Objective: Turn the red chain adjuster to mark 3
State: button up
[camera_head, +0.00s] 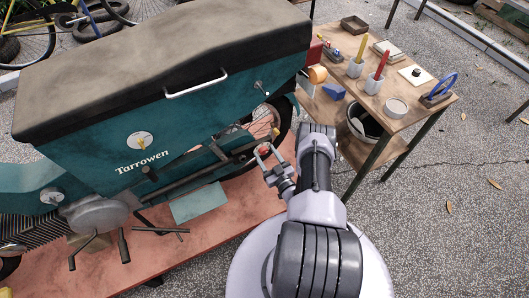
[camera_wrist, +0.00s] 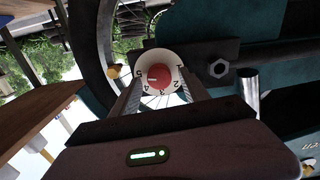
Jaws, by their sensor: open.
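The red chain adjuster (camera_wrist: 160,76) is a round red knob in the middle of a white dial (camera_wrist: 144,62) with black numerals around its rim. A pale line shows on the knob's left part, towards the 4 and 5 side; its exact mark is hard to tell. The 3 is not clearly readable near the bottom of the dial. My gripper (camera_wrist: 162,95) is open, with its fingers reaching up to the dial's lower left and lower right. In the head view a small red spot of the adjuster (camera_head: 264,151) shows at my gripper (camera_head: 266,156). I cannot tell whether the fingers touch it.
The teal Tarrowen motorcycle body (camera_head: 110,130) with a dark seat stands on a reddish platform (camera_head: 150,250). A dark bar with a hex nut (camera_wrist: 219,68) and a metal tube (camera_wrist: 248,90) lie right of the dial. A wooden workbench (camera_head: 425,105) with tools stands at the right.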

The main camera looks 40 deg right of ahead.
jog(key=shift+c, duration=0.3)
grip_shut()
jog(key=shift+n, duration=0.3)
jog(key=n+b, duration=0.2)
jog(key=n, duration=0.1)
jog(key=shift+f+n, duration=0.1)
jog(key=shift+n, duration=0.2)
jog(key=n+b, duration=0.1)
jog(key=n, duration=0.4)
jog(key=shift+a+b, duration=0.1)
jog(key=shift+b, duration=0.2)
jog(key=n, duration=0.5)
jog(key=shift+n, duration=0.4)
jog(key=n, duration=0.4)
jog(key=shift+n, duration=0.4)
jog(key=shift+w, duration=0.1)
